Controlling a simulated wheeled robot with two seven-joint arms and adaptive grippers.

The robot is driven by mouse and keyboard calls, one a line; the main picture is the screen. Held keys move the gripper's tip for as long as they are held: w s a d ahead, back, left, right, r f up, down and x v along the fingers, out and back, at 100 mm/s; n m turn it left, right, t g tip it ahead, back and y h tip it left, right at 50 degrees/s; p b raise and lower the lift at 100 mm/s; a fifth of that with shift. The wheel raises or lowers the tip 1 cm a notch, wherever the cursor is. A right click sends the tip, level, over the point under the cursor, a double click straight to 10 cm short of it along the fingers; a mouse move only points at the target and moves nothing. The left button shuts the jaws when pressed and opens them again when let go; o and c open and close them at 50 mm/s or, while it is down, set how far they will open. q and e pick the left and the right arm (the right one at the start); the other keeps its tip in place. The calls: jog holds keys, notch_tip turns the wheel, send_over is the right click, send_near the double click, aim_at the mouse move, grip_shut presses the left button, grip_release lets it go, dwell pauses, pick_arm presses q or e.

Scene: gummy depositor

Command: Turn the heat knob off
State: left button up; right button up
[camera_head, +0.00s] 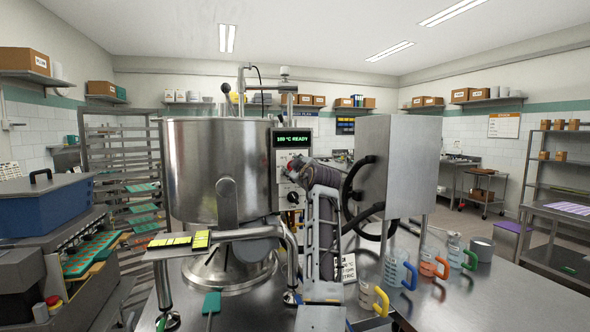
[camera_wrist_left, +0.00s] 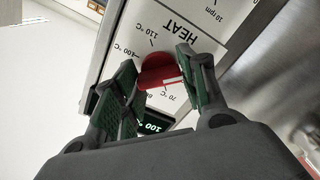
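The heat knob (camera_wrist_left: 158,72) is red with a white mark and sits on the white control panel (camera_wrist_left: 212,32) beside the word HEAT and printed temperatures. My left gripper (camera_wrist_left: 159,68) has its green-padded fingers on either side of this knob, seemingly closed on it. In the head view the left gripper (camera_head: 299,168) is at the front of the panel, below a green display (camera_head: 293,139) reading 100 °C READY. The wrist mostly covers the heat knob there. A black knob (camera_head: 293,197) shows lower on the panel. My right gripper is not in view.
A large steel kettle (camera_head: 205,160) stands left of the panel. A steel box (camera_head: 400,165) with black hoses is on the right. Measuring jugs with coloured handles (camera_head: 395,270) stand on the steel table (camera_head: 480,300).

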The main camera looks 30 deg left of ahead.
pick_arm(q)
jog(key=o, duration=0.4)
jog(key=shift+f, duration=0.15)
jog(key=shift+v, duration=3.75)
jog(key=shift+w, duration=0.15)
